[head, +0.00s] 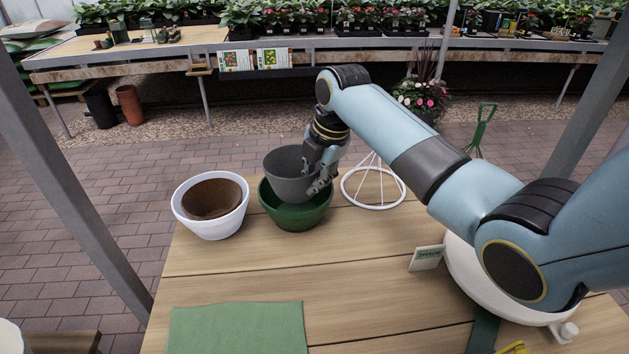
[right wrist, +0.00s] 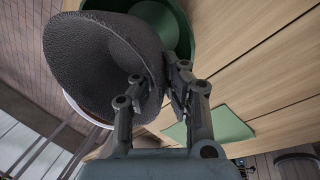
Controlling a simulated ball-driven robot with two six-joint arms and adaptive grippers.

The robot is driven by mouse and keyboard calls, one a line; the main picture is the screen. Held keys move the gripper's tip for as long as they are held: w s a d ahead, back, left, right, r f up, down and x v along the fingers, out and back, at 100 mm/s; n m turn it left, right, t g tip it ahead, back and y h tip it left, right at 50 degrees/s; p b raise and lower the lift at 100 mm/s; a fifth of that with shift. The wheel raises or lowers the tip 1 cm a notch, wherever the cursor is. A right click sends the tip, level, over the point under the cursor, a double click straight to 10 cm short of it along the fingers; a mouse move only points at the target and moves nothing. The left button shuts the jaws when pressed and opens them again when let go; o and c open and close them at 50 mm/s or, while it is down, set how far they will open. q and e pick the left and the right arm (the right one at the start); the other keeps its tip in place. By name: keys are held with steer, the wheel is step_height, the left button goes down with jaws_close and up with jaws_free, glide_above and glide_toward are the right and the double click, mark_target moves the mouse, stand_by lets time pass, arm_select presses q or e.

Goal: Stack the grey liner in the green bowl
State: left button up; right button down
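The grey liner (head: 290,172) is a dark pot-shaped bowl, upright over the green bowl (head: 296,215) on the wooden table. Its lower part is hidden inside the green bowl's rim; I cannot tell whether it touches the bottom. My right gripper (head: 321,182) is shut on the liner's right wall, one finger inside and one outside. In the right wrist view the liner (right wrist: 100,60) fills the upper left, with the fingers (right wrist: 160,88) across its rim and the green bowl (right wrist: 177,25) behind it. My left gripper is not in view.
A white bowl with a brown liner (head: 211,203) stands just left of the green bowl. A white wire ring frame (head: 373,190) stands to the right. A green cloth (head: 238,328) lies at the front. A small sign (head: 426,258) is near my right arm. The table's middle is clear.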

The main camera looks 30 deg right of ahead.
steer(key=shift+f, duration=0.45)
steer(key=shift+f, duration=0.1)
steer(key=shift+f, duration=0.5)
steer(key=c, duration=1.5)
jaws_free()
steer(key=shift+r, duration=0.1)
steer(key=shift+r, duration=0.35)
steer(key=v, duration=1.2)
steer(key=shift+r, duration=0.2)
